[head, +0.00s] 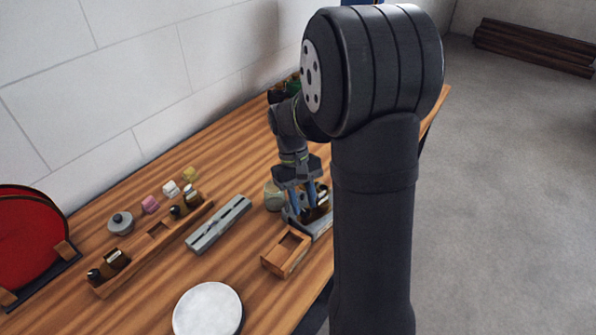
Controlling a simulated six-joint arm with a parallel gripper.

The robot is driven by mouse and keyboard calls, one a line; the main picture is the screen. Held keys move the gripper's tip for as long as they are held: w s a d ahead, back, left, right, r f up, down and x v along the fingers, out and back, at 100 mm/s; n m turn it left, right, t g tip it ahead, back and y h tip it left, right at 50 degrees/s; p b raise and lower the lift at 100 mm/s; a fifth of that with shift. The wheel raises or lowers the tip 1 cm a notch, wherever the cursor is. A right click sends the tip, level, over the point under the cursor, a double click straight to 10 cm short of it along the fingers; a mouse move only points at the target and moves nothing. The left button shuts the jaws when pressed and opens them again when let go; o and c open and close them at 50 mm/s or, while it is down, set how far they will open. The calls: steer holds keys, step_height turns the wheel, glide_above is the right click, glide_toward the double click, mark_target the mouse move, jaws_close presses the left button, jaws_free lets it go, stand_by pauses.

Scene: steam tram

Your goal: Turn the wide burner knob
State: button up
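My gripper (304,204) points down, with two blue fingers, over a small grey unit (321,229) near the right edge of the wooden bench. Dark and brown parts show at this unit beside and behind the fingers. The fingers look apart, but what lies between them is too small to tell. I cannot make out a wide burner knob for certain; it may be on this unit, partly hidden by the fingers and by my arm. Whether the fingers touch anything is not clear.
A glass jar (273,196) stands close left of my gripper. An open wooden box (287,252) is just in front. A slotted grey block (219,224), a wooden rack (156,240) with small bottles and a white disc (208,309) lie left. A tiled wall backs the bench.

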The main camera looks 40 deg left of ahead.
steer(key=v, duration=1.6)
steer(key=shift+r, duration=0.2)
steer(key=shift+a+f, duration=0.1)
steer(key=x, duration=1.7)
steer(key=shift+f, duration=0.15)
